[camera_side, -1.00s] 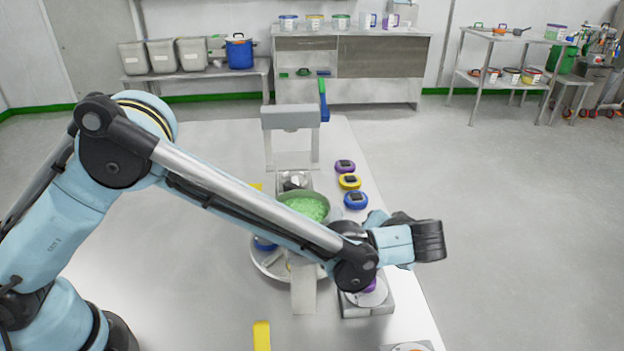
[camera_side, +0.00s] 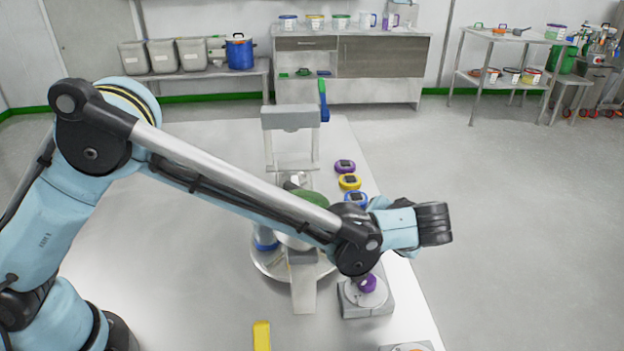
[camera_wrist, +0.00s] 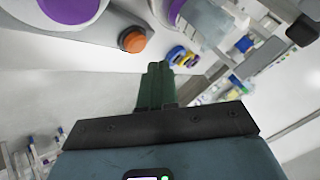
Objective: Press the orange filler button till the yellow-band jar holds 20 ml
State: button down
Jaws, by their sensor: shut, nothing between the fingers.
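In the wrist view my gripper (camera_wrist: 156,84) is shut and empty, its green fingers together. The orange button (camera_wrist: 134,39), on a grey housing, lies up and left of the fingertips, apart from them in the picture. Whether they touch cannot be told. I cannot make out a yellow-band jar or any fill level.
A purple knob (camera_side: 367,284) sits on a grey box at the right table edge. Purple (camera_side: 345,166), yellow (camera_side: 350,181) and blue (camera_side: 356,199) round devices line that edge farther back. A grey frame (camera_side: 290,117) stands behind the tray. A yellow block (camera_side: 262,336) lies in front.

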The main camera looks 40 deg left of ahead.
jog(key=shift+r, duration=2.05)
